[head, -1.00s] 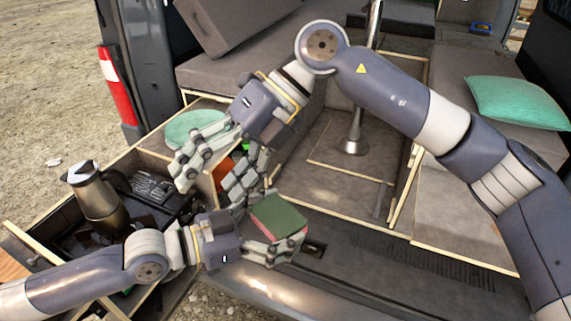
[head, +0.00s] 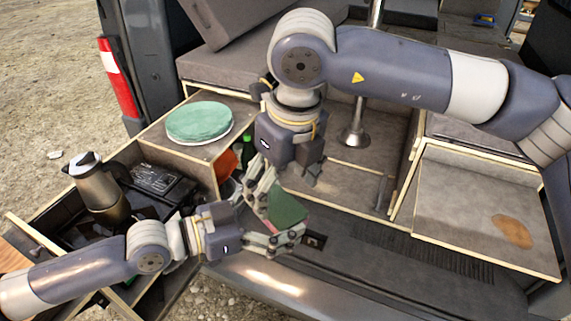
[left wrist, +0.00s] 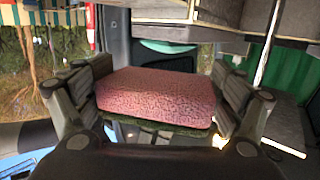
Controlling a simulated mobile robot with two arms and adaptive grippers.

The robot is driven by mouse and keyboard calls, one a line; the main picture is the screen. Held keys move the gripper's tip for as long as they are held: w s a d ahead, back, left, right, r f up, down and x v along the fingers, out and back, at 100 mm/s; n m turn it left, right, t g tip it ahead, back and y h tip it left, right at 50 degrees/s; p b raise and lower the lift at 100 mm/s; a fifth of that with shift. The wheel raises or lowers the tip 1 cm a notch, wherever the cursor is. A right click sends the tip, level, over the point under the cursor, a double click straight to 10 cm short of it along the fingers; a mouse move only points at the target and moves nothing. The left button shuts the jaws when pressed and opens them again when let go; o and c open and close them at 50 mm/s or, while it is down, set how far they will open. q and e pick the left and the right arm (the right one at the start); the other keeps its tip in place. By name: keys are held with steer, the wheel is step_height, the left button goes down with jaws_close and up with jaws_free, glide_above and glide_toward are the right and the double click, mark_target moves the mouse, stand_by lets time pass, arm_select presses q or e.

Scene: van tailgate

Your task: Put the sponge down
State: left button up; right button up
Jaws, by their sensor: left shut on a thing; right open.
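The sponge (head: 288,207) is a small block, green on the face seen in the head view. In the left wrist view it shows a pink, speckled body (left wrist: 158,92) with a dark green layer along its lower edge. My left gripper (head: 280,238) is shut on it, with a finger on either side, and holds it over the tailgate edge. My right gripper (head: 268,190) is open and points down right beside the sponge. Its fingers overlap the sponge in the picture; I cannot tell whether they touch it.
A pulled-out drawer at the left holds a metal kettle (head: 97,187) and a black stove (head: 155,181). A round green item (head: 199,122) lies on the cabinet top (head: 168,148). A metal table leg (head: 355,130) stands behind. The right-hand panel (head: 455,215) is clear except for a brown patch.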

mark_target(280, 206)
steer(key=shift+w+a+f, duration=0.15)
steer(key=shift+f, duration=1.2)
steer(key=shift+w+a+f, duration=0.15)
steer(key=shift+f, duration=1.2)
steer(key=c, duration=1.1)
arm_select(q)
steer(key=o, duration=0.8)
arm_select(e)
steer(key=shift+c, duration=0.5)
arm_select(q)
steer(key=shift+o, duration=0.2)
steer(key=shift+s+a, duration=0.1)
steer(key=shift+a, duration=0.05)
